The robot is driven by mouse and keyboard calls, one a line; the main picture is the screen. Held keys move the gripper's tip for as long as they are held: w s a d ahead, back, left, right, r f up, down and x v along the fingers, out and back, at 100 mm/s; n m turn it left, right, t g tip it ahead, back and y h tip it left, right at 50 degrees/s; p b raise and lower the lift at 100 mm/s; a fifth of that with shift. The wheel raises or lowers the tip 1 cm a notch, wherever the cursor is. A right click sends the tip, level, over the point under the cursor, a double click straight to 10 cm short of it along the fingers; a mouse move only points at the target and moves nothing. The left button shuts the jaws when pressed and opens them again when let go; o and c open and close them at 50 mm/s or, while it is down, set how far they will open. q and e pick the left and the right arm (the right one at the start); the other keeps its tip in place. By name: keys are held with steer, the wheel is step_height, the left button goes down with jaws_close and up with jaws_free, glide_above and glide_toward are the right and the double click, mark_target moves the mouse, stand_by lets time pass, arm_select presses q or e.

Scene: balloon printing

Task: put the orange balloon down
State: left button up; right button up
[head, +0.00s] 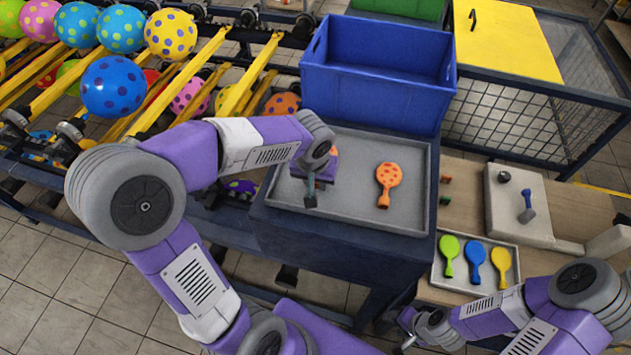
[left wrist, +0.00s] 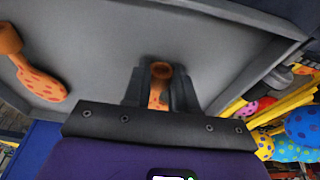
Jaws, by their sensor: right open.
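An orange spotted balloon (head: 388,183) lies flat on the grey tray (head: 410,217), neck toward the front. It also shows in the left wrist view (left wrist: 40,82). My left gripper (head: 311,197) is low over the left half of this tray. In the left wrist view, its fingers (left wrist: 160,90) close around a second orange balloon (left wrist: 160,71), with the neck end showing between them. Most of that balloon is hidden by the gripper. I cannot tell whether it touches the tray. My right gripper (head: 407,330) is open near the bottom right, away from the tray.
A blue bin (head: 377,85) stands at the tray's back edge. Racks of spotted inflated balloons (head: 113,87) are at the left. At the right, a small tray (head: 440,272) holds green, blue and yellow balloons. The tray's front right part is bare.

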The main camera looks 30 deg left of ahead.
arm_select(q)
steer(key=shift+o, duration=1.1)
steer(key=shift+s+f+g, duration=0.15)
steer(key=shift+s+f, duration=0.1)
steer(key=shift+f, duration=0.2)
steer(key=shift+s+f+g, duration=0.15)
steer(key=shift+s+f, duration=0.05)
steer(key=shift+f, duration=0.25)
steer(key=shift+w+r+p, duration=0.15)
steer(key=shift+r+p, duration=0.45)
steer(key=shift+p, duration=0.1)
steer(key=r, duration=0.4)
steer(key=s+r+p, duration=0.1)
steer(key=r, duration=0.7)
steer(key=shift+s+d+r+p, duration=0.1)
steer(key=shift+s+d+p, duration=0.2)
steer(key=shift+s+d, duration=0.05)
